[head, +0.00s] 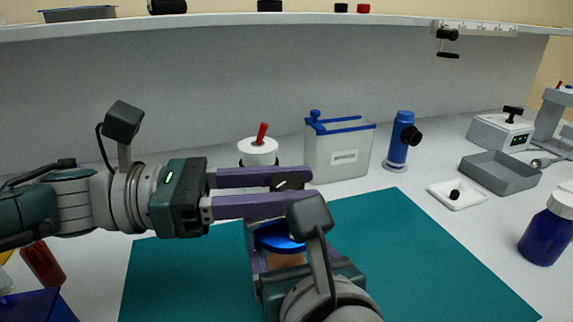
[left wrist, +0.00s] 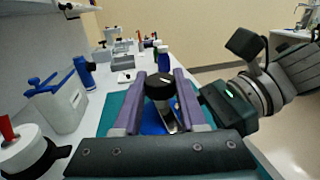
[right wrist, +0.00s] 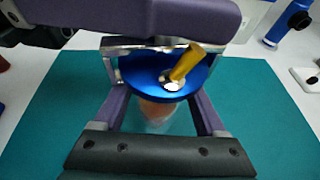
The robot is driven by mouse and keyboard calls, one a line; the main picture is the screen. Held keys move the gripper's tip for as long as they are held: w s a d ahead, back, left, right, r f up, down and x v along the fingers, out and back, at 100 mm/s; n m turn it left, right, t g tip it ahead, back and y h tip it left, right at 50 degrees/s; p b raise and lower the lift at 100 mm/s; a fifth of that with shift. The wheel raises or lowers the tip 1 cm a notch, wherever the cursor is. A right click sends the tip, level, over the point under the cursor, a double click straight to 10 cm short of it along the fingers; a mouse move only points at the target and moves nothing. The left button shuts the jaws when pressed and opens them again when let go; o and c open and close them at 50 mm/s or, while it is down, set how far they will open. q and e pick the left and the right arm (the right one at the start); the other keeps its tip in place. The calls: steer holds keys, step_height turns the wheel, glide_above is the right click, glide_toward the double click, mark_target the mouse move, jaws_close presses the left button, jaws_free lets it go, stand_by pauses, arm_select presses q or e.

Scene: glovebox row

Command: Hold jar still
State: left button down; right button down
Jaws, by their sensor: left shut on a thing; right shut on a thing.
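The jar has a blue lid (head: 277,237) and an orange-brown body (head: 286,259). It stands over the teal mat (head: 180,275). My right gripper (right wrist: 160,98) is shut on the jar, one finger on each side below the lid. In the right wrist view, a brass-coloured stub (right wrist: 186,65) with a pale end rests at the lid (right wrist: 150,84). My left gripper (head: 300,190) comes in level from the left above the jar. It is shut on a black knob (left wrist: 159,87) with a light mark, and silvery metal shows under it. How knob and lid join is hidden.
A clear tank with a blue rim (head: 338,150), a white pot with a red handle (head: 258,151) and a blue cylinder (head: 400,140) stand behind. A grey tray (head: 499,172), a white dish (head: 457,194) and a blue bottle (head: 547,232) are at right. The mat's right part is clear.

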stand_by(0.5)
arm_select(q)
steer(key=shift+c, duration=2.3)
jaws_free()
steer(key=shift+a, duration=0.15)
steer(key=s+a, duration=0.1)
steer(key=a, duration=1)
steer(key=shift+s+a, duration=0.2)
steer(key=shift+a, duration=0.15)
